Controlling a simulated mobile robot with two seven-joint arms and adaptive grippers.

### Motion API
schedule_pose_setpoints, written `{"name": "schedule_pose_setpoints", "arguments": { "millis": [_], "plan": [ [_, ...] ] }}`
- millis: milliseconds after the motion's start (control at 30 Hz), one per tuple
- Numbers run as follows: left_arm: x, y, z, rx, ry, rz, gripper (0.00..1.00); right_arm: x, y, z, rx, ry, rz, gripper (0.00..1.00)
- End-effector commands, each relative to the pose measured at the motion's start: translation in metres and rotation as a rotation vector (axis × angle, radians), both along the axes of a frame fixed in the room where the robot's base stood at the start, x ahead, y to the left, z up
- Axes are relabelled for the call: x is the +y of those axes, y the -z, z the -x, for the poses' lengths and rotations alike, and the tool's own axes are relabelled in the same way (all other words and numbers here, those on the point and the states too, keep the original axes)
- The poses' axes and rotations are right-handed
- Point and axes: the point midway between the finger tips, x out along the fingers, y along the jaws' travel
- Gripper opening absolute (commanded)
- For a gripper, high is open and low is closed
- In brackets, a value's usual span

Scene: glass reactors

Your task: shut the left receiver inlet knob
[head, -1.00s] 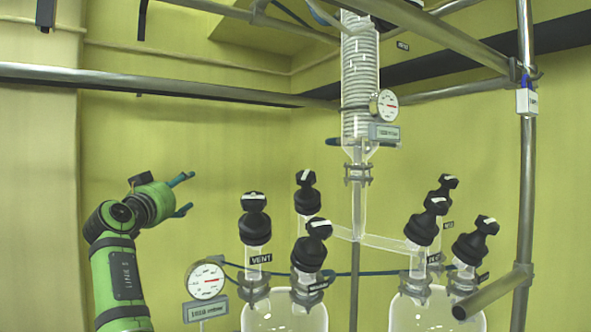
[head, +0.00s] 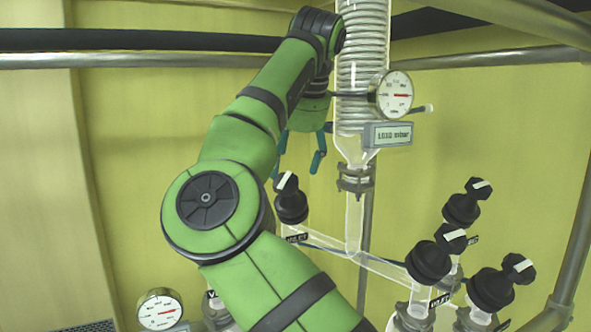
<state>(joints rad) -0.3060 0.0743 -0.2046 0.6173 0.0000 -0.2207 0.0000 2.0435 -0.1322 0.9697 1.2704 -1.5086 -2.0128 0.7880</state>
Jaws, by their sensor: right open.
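The left receiver inlet knob (head: 291,204) is black with a white bar on its small tilted top. It stands left of the condenser's lower tube, with a partly readable label below it. My right gripper (head: 298,168) hangs fingers down just above the knob, open, with teal fingers. Its left fingertip shows close beside the knob's top; I cannot tell whether they touch. Nothing shows between the fingers. My right arm crosses the middle of the view and hides the left receiver and its other knobs. My left gripper is not in view.
The glass condenser (head: 362,80) with a round gauge (head: 394,94) stands close right of my gripper. Several black knobs, including one at the front (head: 429,262), stand at the right. A second gauge (head: 159,310) is at lower left. Metal rails cross the top.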

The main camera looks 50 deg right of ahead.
Motion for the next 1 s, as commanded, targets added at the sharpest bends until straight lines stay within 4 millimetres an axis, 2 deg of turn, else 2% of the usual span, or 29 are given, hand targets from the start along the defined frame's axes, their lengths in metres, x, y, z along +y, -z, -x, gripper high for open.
{"name": "schedule_pose_setpoints", "arguments": {
  "millis": [100, 267, 433, 600, 700, 733, 800, 867, 1000],
  "plan": [
    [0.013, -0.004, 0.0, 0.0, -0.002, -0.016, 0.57, -0.004, 0.017, -0.007, 0.005, 0.005, 0.001, 0.72],
    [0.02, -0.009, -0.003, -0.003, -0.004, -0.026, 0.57, -0.008, 0.036, -0.016, 0.004, 0.005, 0.003, 0.72],
    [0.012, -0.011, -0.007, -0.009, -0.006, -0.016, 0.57, -0.01, 0.046, -0.02, 0.001, 0.004, 0.003, 0.72],
    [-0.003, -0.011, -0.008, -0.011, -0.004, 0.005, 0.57, -0.01, 0.048, -0.021, 0.001, 0.003, 0.004, 0.72],
    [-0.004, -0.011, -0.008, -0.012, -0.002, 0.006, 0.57, -0.01, 0.048, -0.021, 0.001, 0.003, 0.004, 0.72],
    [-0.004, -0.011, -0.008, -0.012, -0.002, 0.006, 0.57, -0.01, 0.048, -0.021, 0.001, 0.003, 0.004, 0.68],
    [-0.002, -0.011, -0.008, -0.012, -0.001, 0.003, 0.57, -0.01, 0.048, -0.021, 0.001, 0.003, 0.004, 0.4],
    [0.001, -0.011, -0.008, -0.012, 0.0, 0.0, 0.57, -0.01, 0.048, -0.021, 0.001, 0.003, 0.004, 0.18],
    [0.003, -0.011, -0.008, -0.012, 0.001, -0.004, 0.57, -0.01, 0.048, -0.021, 0.001, 0.002, 0.005, 0.18]
  ]
}}
